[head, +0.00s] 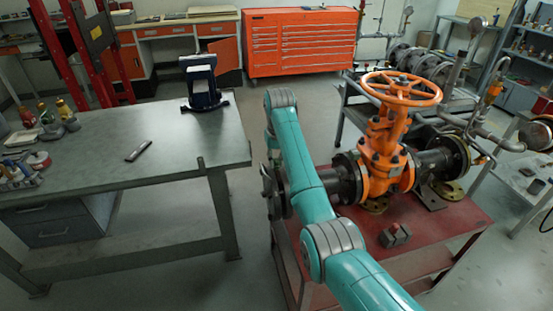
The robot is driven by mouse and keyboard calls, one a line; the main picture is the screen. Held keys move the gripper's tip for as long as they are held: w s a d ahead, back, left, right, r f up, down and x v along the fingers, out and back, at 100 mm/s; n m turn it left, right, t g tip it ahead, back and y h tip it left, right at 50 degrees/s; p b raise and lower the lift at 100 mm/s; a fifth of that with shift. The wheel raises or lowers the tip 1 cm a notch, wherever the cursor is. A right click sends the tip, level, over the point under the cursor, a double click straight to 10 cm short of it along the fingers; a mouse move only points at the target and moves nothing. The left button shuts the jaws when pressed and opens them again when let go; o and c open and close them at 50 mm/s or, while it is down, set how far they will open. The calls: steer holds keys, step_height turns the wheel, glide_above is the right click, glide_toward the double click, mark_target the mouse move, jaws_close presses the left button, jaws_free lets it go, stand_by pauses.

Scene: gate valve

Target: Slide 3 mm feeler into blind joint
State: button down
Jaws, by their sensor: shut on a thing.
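The orange gate valve (382,150) with its orange handwheel (402,88) stands on the red bench (440,225). Dark flanged pipe runs out on both sides of it. The left pipe end with its dark flange (347,178) is partly covered by my teal arm. My gripper (268,188) is a dark shape below my wrist, beside the left end of the pipe. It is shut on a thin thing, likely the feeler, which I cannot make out. Whether it touches the joint is hidden. A small grey flat item (138,150) lies on the workbench.
A grey workbench (185,150) at left bears a vise (202,85) and several bottles and cans. An orange tool cabinet (300,42) stands behind. Open floor lies between the benches.

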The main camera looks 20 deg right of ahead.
steer(key=shift+f, duration=0.45)
steer(key=c, duration=0.9)
jaws_free()
steer(key=shift+c, duration=0.2)
steer(key=shift+s+r, duration=0.25)
steer(key=shift+r, duration=1.6)
steer(key=shift+s+r, duration=0.2)
steer(key=shift+r, duration=1.65)
